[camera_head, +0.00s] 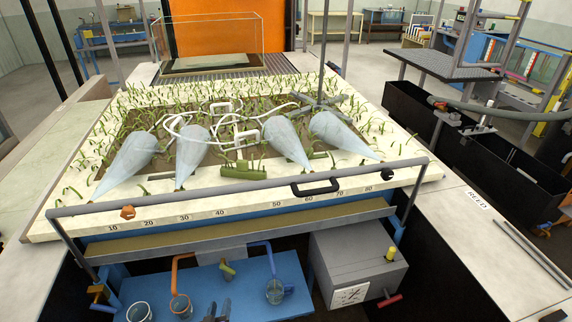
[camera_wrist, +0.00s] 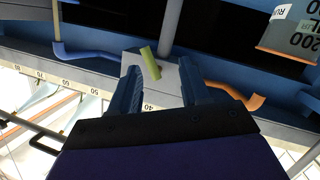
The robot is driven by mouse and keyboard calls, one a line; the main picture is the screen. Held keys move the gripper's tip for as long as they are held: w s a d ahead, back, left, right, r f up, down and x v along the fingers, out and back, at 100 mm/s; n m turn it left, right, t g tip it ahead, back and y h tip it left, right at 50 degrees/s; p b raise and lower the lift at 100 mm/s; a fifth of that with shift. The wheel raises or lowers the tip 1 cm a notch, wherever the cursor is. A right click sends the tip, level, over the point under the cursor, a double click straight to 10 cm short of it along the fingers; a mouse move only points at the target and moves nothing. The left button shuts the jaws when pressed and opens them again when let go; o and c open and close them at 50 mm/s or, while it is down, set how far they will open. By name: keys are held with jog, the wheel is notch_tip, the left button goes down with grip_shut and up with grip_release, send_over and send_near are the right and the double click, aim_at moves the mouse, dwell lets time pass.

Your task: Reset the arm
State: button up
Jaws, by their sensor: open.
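My gripper (camera_wrist: 158,82) is open in the wrist view, with its two dark blue fingers apart and nothing held between them. A grey plate with a yellow-green peg (camera_wrist: 151,62) shows beyond and between the fingers. In the head view, the tips of my gripper (camera_head: 217,312) just show at the bottom edge, low in front of the flume. They are over the blue panel (camera_head: 250,292), below the yellow-green peg (camera_head: 227,268). The rest of my arm is out of the head view.
The planted tray's scaled front edge (camera_head: 245,211) and grey rail (camera_head: 240,185) lie beyond my gripper. Orange (camera_head: 176,272) and blue (camera_head: 268,257) pipes lead to glass cups beside it. A grey box (camera_head: 355,260) with a red handle stands to the right. Four pale cones lie on the tray.

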jog(key=w+d+r+m+g+y, duration=0.1)
jog(key=w+r+m+g, duration=0.15)
jog(key=r, duration=0.35)
jog(key=w+r+m+g+y, duration=0.1)
jog(key=w+r+g, duration=0.3)
jog(key=r, duration=0.3)
jog(key=s+d+r+g+y, duration=0.1)
jog(key=s+d+r+g, duration=0.35)
jog(key=d+r, duration=0.6)
jog(key=s+d+r+g+h, duration=0.1)
jog(key=s+d+r+g, duration=0.1)
jog(key=s+d+r, duration=0.3)
jog(key=s+d+r+g+h, duration=0.1)
jog(key=s+d+r, duration=0.3)
jog(key=s+d, duration=0.7)
jog(key=s+d+r+m+g+h, duration=0.1)
jog(key=s+d+r+g, duration=0.2)
jog(key=s, duration=1.3)
jog(key=d+r, duration=0.2)
jog(key=d, duration=0.3)
jog(key=shift+s+d+r, duration=0.25)
jog(key=shift+d+r, duration=0.05)
jog(key=shift+d, duration=0.05)
dwell(1.6)
